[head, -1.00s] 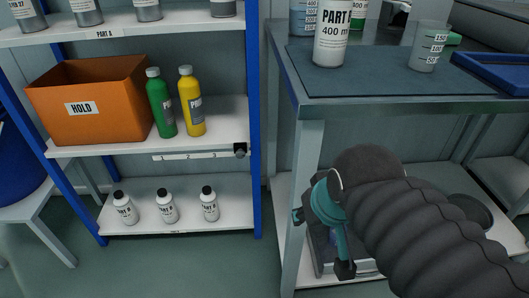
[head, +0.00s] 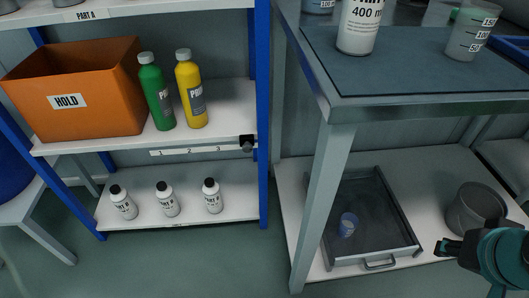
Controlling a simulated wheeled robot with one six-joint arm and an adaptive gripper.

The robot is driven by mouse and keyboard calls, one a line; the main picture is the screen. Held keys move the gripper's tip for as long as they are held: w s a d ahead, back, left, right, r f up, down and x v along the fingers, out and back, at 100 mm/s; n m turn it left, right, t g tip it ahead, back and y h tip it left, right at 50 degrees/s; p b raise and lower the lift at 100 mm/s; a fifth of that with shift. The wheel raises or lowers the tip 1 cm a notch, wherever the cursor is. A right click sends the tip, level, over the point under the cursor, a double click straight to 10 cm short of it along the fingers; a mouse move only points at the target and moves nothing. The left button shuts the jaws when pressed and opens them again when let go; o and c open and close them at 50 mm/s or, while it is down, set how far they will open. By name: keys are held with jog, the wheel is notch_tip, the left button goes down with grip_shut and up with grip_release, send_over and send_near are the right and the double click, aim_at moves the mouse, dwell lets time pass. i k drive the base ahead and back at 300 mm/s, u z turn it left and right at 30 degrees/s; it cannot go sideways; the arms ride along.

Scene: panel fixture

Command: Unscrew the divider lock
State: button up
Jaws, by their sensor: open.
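A small black knob (head: 247,143), which looks like the divider lock, sits at the right end of a white strip (head: 190,150) marked 1, 2, 3. The strip runs along the front edge of the middle shelf (head: 225,110), beside the blue post. My gripper (head: 446,249) is at the lower right, dark-tipped with a teal body, partly cut off by the picture edge. It is open with nothing seen in it, well to the right of the knob and apart from it, across the workbench leg.
An orange HOLD box (head: 85,95), a green bottle (head: 156,92) and a yellow bottle (head: 191,90) stand on the middle shelf. Several white bottles are below. The workbench leg (head: 325,200), a grey drawer tray (head: 375,243) and a dark pot (head: 474,208) are to the right.

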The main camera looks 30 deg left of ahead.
aim_at(247, 148)
jog(key=u, duration=0.05)
jog(key=k, duration=0.85)
jog(key=u, duration=1.15)
